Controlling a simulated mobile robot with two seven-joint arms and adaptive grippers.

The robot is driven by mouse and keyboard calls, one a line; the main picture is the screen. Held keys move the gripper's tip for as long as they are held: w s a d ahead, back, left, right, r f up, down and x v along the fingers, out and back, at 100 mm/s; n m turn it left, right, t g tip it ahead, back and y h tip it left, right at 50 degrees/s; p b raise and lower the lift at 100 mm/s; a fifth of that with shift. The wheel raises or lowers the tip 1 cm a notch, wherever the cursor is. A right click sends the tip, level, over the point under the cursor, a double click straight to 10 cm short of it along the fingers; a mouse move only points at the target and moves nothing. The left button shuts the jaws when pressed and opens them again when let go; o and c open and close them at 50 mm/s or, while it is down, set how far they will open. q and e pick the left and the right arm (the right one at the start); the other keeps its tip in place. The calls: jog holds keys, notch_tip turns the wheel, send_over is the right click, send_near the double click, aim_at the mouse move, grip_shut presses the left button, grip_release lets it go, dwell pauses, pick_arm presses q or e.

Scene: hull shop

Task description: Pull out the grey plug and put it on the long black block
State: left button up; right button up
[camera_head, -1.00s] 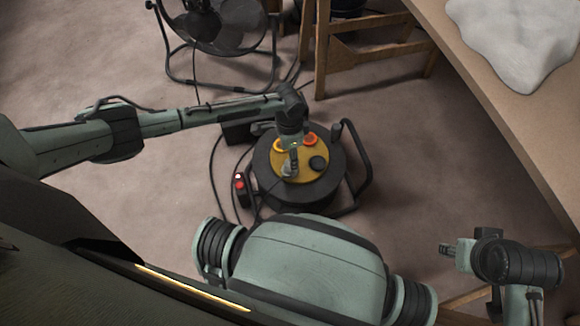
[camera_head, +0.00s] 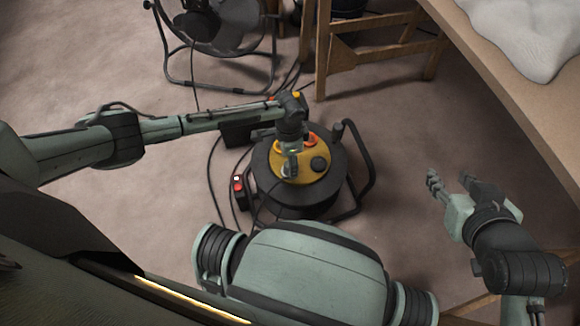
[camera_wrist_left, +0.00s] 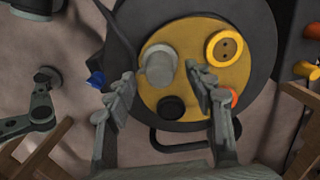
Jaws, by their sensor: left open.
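The grey plug (camera_wrist_left: 160,65) sits in the yellow socket plate (camera_wrist_left: 195,28) on top of the round dark cable reel (camera_head: 265,170). My left gripper (camera_head: 289,168) is above the plate and partly hides the plug in the head view. In the left wrist view this gripper (camera_wrist_left: 160,84) is open, its fingers on either side of the plug with visible gaps. The long black block (camera_head: 240,134) lies on the floor behind the reel, partly hidden by my left arm. My right gripper (camera_head: 449,178) is open and empty, right of the reel.
The plate also has a yellow socket (camera_wrist_left: 224,46), an orange one partly hidden, and a black cap (camera_wrist_left: 172,107). A small box with a red switch (camera_head: 238,187) lies left of the reel. A fan (camera_head: 210,25), wooden trestle (camera_head: 375,50) and worktable (camera_head: 500,75) stand around.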

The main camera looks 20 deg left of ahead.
pick_arm(q)
notch_tip(320, 180, down, 3)
jog(key=shift+r+b, duration=0.2)
jog(key=shift+b, duration=0.5)
jog(key=shift+f, duration=0.15)
pick_arm(e)
jog(key=w+a+r+t+y, duration=0.2)
jog(key=w+a+r+t, duration=0.1)
jog(key=a+r+t, duration=0.1)
jog(key=shift+w+a+r+n, duration=0.3)
jog(key=shift+a+r, duration=0.55)
jog(key=shift+r, duration=0.5)
pick_arm(q)
jog(key=shift+p, duration=0.45)
pick_arm(e)
jog(key=shift+r, duration=0.45)
pick_arm(q)
jog(key=shift+c, duration=0.5)
grip_shut()
pick_arm(e)
jog(key=shift+f, duration=0.1)
